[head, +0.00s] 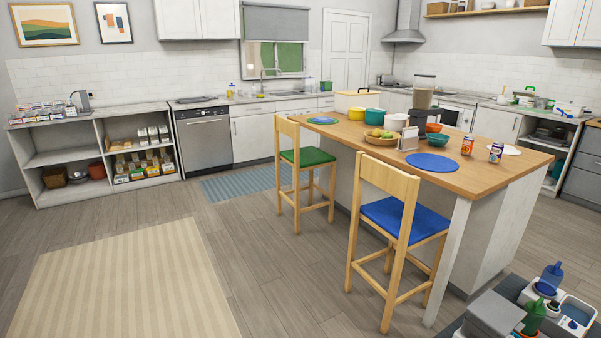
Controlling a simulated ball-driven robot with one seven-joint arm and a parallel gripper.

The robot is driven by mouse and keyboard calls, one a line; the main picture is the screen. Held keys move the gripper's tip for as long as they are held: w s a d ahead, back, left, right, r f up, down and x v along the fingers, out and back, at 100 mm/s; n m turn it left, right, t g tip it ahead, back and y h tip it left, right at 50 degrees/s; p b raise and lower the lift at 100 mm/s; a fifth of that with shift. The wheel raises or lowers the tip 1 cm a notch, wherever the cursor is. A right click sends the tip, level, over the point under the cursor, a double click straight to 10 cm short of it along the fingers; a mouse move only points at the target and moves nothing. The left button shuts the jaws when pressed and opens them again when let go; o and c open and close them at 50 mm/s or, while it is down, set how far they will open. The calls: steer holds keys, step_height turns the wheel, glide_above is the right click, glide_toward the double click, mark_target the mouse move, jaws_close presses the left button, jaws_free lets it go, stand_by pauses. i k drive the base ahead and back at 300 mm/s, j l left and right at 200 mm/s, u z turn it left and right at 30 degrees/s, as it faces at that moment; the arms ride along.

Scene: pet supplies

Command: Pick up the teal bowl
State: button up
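A teal bowl (438,141) stands upright on the wooden top of the island (477,178), toward its middle. It is right of a white upright holder (409,139) and just in front of an orange bowl (433,128). A blue round placemat (432,163) lies in front of it. A teal pot-like vessel (375,116) stands farther back left on the same top. My gripper is not in view.
A wooden chair with a blue seat (400,217) and one with a green seat (307,157) stand along the island's near side. Squeeze bottles (551,277) stand among grey and white items at bottom right. Floor around the striped rug (125,285) is clear.

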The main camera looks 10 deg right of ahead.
mark_target(434, 140)
steer(key=i+j+u, duration=0.35)
steer(key=i, duration=0.45)
steer(key=i+u, duration=0.35)
steer(key=i, duration=0.45)
steer(key=i+z, duration=0.2)
steer(key=i, duration=0.25)
steer(key=i+j+z, duration=0.2)
steer(key=i, duration=0.25)
steer(key=i+j+z, duration=0.2)
steer(key=i, duration=0.25)
steer(key=i+z, duration=0.25)
steer(key=z, duration=0.2)
steer(key=i+z, duration=0.25)
steer(key=z, duration=0.25)
steer(key=i+j+z, duration=0.15)
steer(key=z, duration=0.3)
steer(key=i+j+z, duration=0.25)
steer(key=z, duration=0.2)
steer(key=i+j+z, duration=0.45)
steer(key=l, duration=0.4)
